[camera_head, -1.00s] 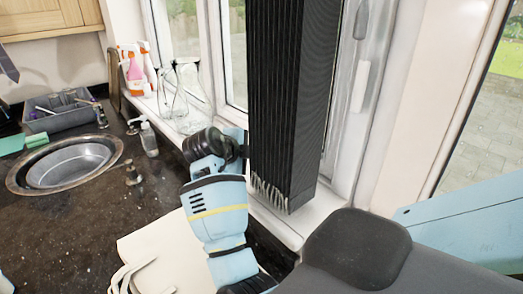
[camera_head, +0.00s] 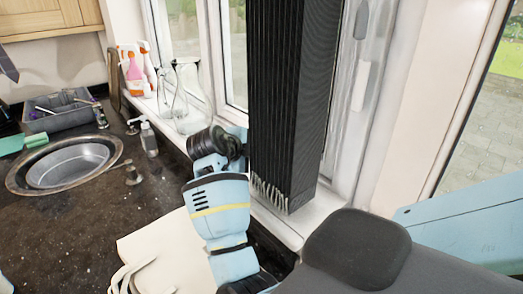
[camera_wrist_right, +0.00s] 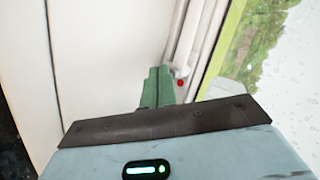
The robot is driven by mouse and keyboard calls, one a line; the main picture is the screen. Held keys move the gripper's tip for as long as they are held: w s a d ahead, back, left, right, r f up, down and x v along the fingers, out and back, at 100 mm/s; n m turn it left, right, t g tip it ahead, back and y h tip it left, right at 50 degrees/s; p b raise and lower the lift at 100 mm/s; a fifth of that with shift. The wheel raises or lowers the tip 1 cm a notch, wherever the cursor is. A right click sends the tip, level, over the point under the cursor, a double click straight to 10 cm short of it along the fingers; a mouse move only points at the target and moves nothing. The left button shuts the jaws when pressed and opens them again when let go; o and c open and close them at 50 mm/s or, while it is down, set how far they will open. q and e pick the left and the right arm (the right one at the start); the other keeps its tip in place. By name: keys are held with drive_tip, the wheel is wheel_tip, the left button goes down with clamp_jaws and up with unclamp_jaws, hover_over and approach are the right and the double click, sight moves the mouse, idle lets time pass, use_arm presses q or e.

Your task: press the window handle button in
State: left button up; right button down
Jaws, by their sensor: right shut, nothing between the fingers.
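The window handle (camera_wrist_right: 190,48) is a white bar on the white window frame in the right wrist view. A small red button (camera_wrist_right: 181,83) sits at its lower end. My right gripper (camera_wrist_right: 160,70) has green fingers, shut and empty, with the tips just left of the button. I cannot tell whether they touch the handle. My left gripper is in neither view.
The black blind (camera_head: 287,100) hangs close to the arm. Glass bottles (camera_head: 185,98) and spray bottles (camera_head: 135,68) stand on the sill. A soap dispenser (camera_head: 149,138) and a round sink (camera_head: 68,165) are to the left. A cream bag (camera_head: 165,250) lies on the dark worktop.

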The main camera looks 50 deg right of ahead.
drive_tip(key=shift+s+d, duration=0.1)
drive_tip(key=shift+d, duration=0.55)
idle(0.7)
drive_tip(key=shift+a, duration=1.05)
drive_tip(key=shift+w+a+b, duration=0.2)
drive_tip(key=shift+a, duration=1.05)
drive_tip(key=shift+w+a+b, duration=0.15)
drive_tip(key=shift+a, duration=1.1)
drive_tip(key=shift+a, duration=0.1)
